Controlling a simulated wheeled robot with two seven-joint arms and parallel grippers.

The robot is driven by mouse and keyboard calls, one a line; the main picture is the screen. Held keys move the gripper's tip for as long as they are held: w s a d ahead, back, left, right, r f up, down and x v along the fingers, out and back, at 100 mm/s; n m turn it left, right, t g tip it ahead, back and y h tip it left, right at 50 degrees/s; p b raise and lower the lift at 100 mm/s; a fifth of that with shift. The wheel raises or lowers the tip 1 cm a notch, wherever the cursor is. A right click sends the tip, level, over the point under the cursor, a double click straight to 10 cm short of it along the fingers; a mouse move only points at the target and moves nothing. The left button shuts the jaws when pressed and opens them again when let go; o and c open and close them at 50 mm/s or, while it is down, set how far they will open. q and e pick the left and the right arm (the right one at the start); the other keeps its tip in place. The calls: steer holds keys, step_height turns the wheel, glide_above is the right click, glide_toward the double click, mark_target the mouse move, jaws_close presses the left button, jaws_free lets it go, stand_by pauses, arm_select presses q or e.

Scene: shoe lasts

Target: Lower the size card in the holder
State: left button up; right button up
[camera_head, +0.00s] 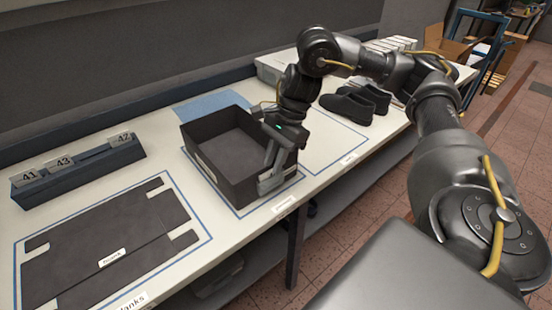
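The card holder (82,172), a long dark slate-blue block, stands on the table at the left. Grey size cards stand in it: card 41 (26,177) and card 43 (62,163) at its left part, and card 42 (122,140) at its right end. I cannot tell how deep each card sits. My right gripper (270,172) points down at the right wall of a dark open box, well to the right of the holder. Its fingers overlap the wall, and I cannot tell whether they are closed on it. My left gripper is not in view.
The dark open box (205,149) looks empty and stands on a blue-outlined spot. A dark flat blank (110,240) lies in front of the holder. Black shoes (352,103) stand farther right. A blue sheet (208,106) lies behind the box. My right arm spans the right side.

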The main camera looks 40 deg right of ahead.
steer(key=shift+s+f, duration=0.1)
steer(key=shift+f, duration=0.2)
arm_select(q)
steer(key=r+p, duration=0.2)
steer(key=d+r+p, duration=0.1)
steer(key=p, duration=0.1)
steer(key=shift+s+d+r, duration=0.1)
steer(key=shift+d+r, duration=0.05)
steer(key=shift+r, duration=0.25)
arm_select(e)
steer(key=v, duration=1.1)
steer(key=shift+r, duration=0.25)
steer(key=shift+a, duration=0.1)
steer(key=shift+f, duration=0.1)
